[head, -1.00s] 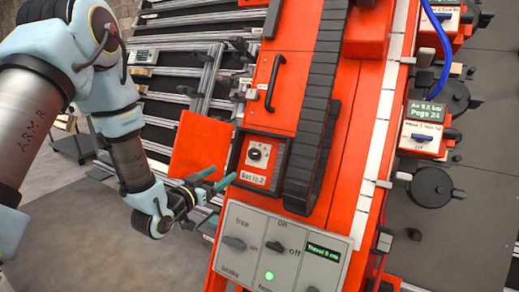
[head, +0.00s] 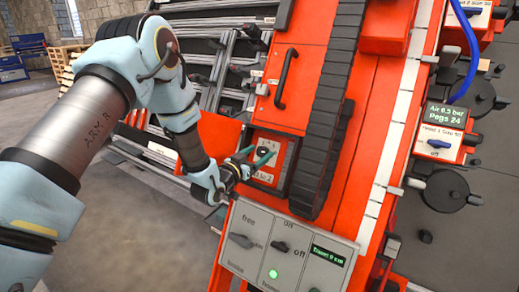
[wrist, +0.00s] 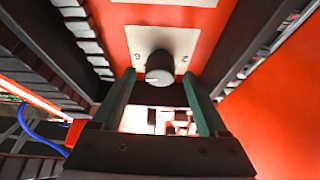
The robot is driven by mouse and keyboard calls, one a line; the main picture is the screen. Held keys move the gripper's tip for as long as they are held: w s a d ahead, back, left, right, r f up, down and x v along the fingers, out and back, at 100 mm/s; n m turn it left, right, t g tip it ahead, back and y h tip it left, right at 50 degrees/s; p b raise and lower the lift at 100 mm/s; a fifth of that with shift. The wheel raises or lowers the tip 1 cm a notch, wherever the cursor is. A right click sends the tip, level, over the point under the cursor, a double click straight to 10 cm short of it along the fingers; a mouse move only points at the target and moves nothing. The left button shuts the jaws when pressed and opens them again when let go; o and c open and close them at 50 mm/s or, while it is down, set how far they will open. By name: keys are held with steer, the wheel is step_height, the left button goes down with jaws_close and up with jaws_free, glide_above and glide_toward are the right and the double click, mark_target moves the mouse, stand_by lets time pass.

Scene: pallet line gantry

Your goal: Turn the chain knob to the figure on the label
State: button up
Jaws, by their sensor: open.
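The chain knob (wrist: 160,68) is a round dark grey knob with a white mark on a pale plate, inside an open recess of the red machine. In the head view the recess plate (head: 268,172) is partly hidden by my gripper. The label below it ends in "2" now; its start is covered. My gripper (head: 262,156) is open, its two green fingers reaching into the recess. In the wrist view my gripper (wrist: 158,80) has one finger on each side of the knob; I cannot tell if either touches it.
A red door (head: 217,134) stands open left of the recess. A grey switch panel (head: 285,245) with a green light lies just below. A black chain track (head: 325,135) runs along the right side, and a black handle (head: 286,80) is above.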

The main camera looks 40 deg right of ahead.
steer(key=shift+d, duration=0.35)
steer(key=shift+c, duration=0.2)
jaws_close()
